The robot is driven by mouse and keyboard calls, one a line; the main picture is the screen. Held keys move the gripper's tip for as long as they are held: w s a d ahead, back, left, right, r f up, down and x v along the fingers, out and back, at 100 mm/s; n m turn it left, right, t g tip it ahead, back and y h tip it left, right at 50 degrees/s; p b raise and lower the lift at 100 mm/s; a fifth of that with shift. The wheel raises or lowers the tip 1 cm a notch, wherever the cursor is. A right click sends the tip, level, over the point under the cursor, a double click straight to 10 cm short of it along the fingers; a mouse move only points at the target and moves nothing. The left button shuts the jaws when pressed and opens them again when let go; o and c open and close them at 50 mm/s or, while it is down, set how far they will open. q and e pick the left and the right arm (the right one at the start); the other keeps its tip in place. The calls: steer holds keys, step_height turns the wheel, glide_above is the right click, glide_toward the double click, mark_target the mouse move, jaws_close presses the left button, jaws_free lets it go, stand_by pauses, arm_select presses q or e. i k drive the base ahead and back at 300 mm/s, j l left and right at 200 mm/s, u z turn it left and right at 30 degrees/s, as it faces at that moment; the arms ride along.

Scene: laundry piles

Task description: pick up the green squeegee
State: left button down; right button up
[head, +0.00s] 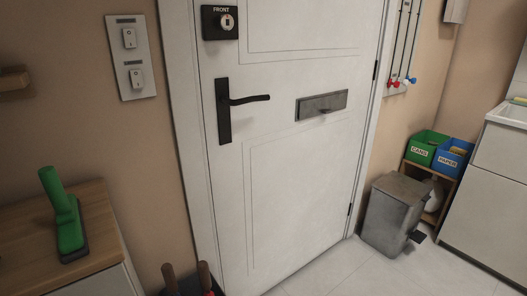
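A green squeegee (66,212) is on the wooden top (97,248) of a cabinet at the lower left of the head view. Its handle rises up and to the left, and its head with a dark lower edge rests on the wood. Neither of my grippers shows in the head view, and nothing touches the squeegee.
A white door (300,190) with a black handle (235,105) fills the middle. A metal pedal bin (391,217) stands on the tiled floor at the right, beside a shelf with a green bin (424,147) and a blue bin (452,157).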

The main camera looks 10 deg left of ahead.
mark_target(74, 245)
steer(key=u, duration=1.6)
